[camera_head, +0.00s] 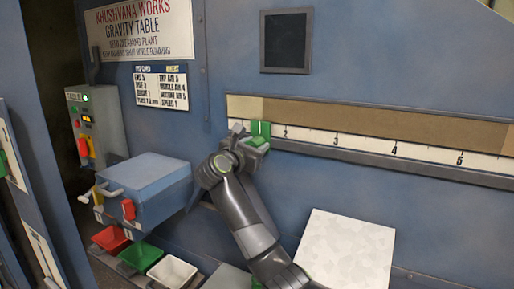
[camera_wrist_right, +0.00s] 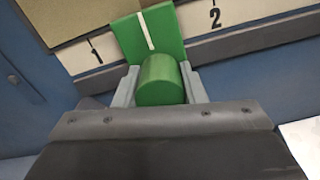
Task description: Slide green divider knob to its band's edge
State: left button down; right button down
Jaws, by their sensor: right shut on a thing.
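The green divider (camera_head: 264,129) sits on the numbered white scale (camera_head: 365,150), between marks 1 and 2. Its upright plate with a white line (camera_wrist_right: 149,35) and its round green knob (camera_wrist_right: 160,80) show in the right wrist view. My right gripper (camera_head: 250,146) is shut on the knob, with one grey finger on each side. Above the scale runs a band strip, with a light tan band (camera_head: 245,106) at left and a darker brown band (camera_head: 380,124) to the right. In the head view the divider's plate is close below the boundary of these bands. My left gripper is not in view.
A grey rail (camera_head: 380,160) runs under the scale. A blue box (camera_head: 150,190) with a red part stands at left, above red, green and white bins (camera_head: 172,272). A pale speckled panel (camera_head: 345,250) is at lower right. The rail right of the divider is clear.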

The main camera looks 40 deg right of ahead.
jog(key=c, duration=1.3)
grip_release()
jog(key=shift+s, duration=0.15)
jog(key=o, duration=0.4)
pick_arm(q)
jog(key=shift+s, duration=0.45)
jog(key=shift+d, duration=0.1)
pick_arm(e)
jog(key=shift+a, duration=0.15)
pick_arm(q)
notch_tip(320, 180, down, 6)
jog(key=b, duration=0.6)
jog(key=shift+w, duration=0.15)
pick_arm(e)
jog(key=v, duration=1.7)
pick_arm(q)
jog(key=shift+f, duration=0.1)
